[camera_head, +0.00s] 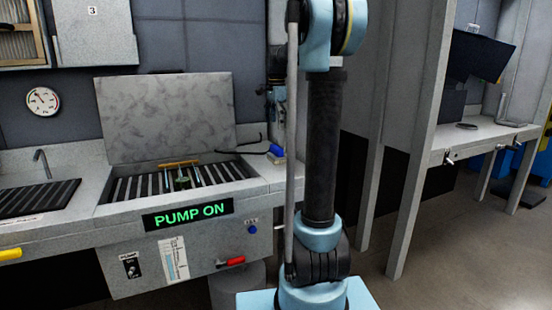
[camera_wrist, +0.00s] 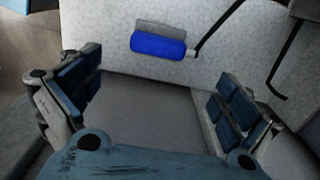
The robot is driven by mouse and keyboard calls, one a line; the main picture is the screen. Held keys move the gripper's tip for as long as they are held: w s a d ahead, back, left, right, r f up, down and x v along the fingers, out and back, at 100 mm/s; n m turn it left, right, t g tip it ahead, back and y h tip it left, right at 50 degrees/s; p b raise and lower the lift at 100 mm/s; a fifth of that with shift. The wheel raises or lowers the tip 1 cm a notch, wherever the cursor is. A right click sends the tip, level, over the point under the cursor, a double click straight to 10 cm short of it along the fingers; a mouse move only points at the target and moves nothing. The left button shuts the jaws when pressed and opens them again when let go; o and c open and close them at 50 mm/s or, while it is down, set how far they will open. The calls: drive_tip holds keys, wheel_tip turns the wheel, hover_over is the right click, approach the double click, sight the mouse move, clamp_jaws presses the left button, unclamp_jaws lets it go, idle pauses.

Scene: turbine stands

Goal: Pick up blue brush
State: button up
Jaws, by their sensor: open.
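The blue brush (camera_wrist: 158,46) lies on the light speckled counter in the wrist view. It has a blue block with a grey part along its upper side, and a thin black handle (camera_wrist: 220,28) runs up to the right. In the head view the brush (camera_head: 277,150) lies at the right end of the counter, beside my arm. My gripper (camera_wrist: 153,85) is open and empty, its two blue-padded fingers wide apart. In the wrist picture the brush appears above and between the fingers, touching neither. My gripper cannot be made out clearly in the head view.
A sink with a slatted grate (camera_head: 132,187) and a raised grey lid (camera_head: 166,117) stands left of the brush. A lit PUMP ON sign (camera_head: 188,214) is on its front. A dark bent rod (camera_wrist: 275,75) shows right of the brush. A bench (camera_head: 480,135) stands far right.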

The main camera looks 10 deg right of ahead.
sight(276, 147)
wheel_tip(276, 147, down, 12)
drive_tip(key=shift+s+r, duration=0.1)
drive_tip(key=shift+s, duration=0.05)
drive_tip(key=c, duration=1.4)
drive_tip(key=shift+o, duration=0.2)
drive_tip(key=shift+r, duration=0.15)
wheel_tip(276, 147, up, 10)
drive_tip(key=shift+f, duration=0.1)
